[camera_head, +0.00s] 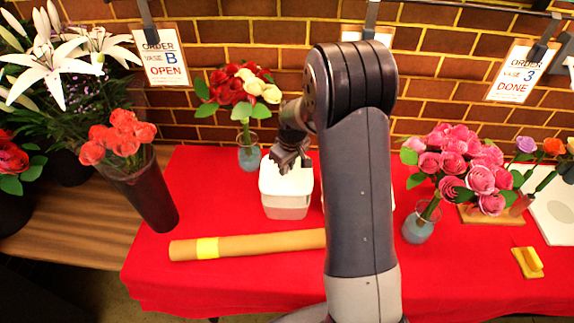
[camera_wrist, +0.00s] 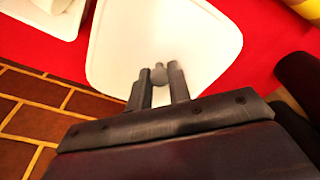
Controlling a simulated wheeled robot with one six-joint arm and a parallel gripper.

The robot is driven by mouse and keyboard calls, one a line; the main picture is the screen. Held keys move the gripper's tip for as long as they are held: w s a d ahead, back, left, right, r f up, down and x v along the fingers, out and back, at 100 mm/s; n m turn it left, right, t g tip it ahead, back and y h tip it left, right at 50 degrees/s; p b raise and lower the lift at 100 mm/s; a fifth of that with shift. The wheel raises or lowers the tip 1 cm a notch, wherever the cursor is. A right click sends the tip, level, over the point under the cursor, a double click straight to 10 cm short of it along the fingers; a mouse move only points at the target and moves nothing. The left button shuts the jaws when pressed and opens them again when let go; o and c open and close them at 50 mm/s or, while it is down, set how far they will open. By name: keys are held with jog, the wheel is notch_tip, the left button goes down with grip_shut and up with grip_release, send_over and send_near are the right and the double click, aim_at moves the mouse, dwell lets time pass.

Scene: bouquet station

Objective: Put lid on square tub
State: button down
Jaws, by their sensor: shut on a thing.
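A white square lid with rounded corners (camera_wrist: 190,35) fills the middle of the wrist view. My gripper (camera_wrist: 158,80) is shut on the small grey knob (camera_wrist: 158,72) of this lid. In the head view my gripper (camera_head: 289,163) points down over the square tub (camera_head: 286,211), a pale, slightly see-through box on the red table. The white lid (camera_head: 272,184) shows level at the tub's top and looks lined up with it. I cannot tell whether it rests fully on the rim or is slightly above it.
A brown paper roll with a yellow band (camera_head: 255,244) lies in front of the tub. A vase of red and cream roses (camera_head: 249,155) stands behind left. A pink bouquet (camera_head: 462,170) stands right. Another white object (camera_wrist: 45,14) is beside the tub, mostly hidden by my arm in the head view.

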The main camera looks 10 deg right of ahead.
aim_at(288, 174)
jog(key=shift+f+b, duration=1.8)
jog(key=shift+f, duration=1.05)
jog(key=shift+f+b, duration=0.15)
jog(key=shift+b, duration=0.55)
dwell(0.5)
jog(key=c, duration=1.2)
grip_release()
jog(key=shift+c, duration=0.2)
jog(key=shift+o, duration=0.4)
jog(key=o, duration=0.4)
